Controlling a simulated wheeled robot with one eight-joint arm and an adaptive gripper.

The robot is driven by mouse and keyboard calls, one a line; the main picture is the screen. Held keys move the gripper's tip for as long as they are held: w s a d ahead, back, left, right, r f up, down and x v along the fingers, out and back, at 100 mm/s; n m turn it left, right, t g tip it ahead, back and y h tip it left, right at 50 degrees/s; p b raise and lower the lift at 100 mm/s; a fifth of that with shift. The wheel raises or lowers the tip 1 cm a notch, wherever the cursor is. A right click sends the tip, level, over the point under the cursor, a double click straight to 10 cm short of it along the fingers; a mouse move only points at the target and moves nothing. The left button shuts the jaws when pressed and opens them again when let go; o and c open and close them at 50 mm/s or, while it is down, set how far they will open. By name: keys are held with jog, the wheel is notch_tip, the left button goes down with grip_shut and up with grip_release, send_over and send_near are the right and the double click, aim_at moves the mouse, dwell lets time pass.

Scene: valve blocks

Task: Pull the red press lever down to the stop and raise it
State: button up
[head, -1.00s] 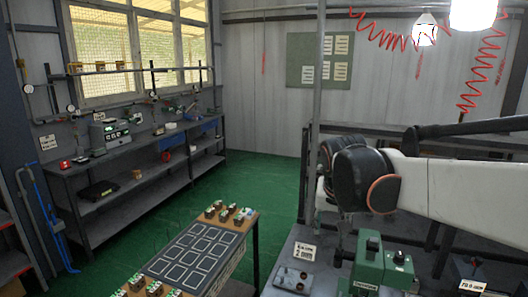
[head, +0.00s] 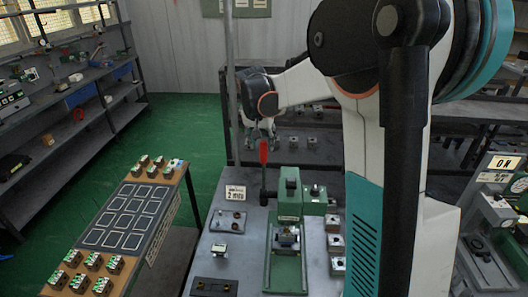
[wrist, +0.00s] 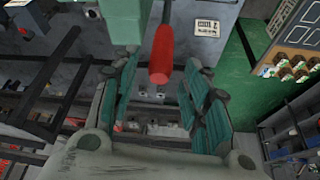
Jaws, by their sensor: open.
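The red press lever (head: 263,152) stands upright on a dark rod at the left of the green press (head: 289,205). My gripper (head: 260,130) is just above and behind the lever's top in the head view, pointing down. In the wrist view the red handle (wrist: 162,50) shows between the two teal-padded fingers of my open gripper (wrist: 161,68). The fingers stand apart, with a gap on both sides of the handle; I cannot tell how deep it sits between them. A small valve block (head: 288,238) sits in the press.
A sign reading 2 (head: 235,192) and a grey plate (head: 229,220) are left of the press. Several small blocks (head: 335,242) stand on its right. A table with a marked dark board (head: 128,215) is at left. Green floor is free behind.

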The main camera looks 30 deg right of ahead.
aim_at(265, 152)
jog(key=x, duration=0.7)
jog(key=shift+f, duration=0.2)
grip_shut()
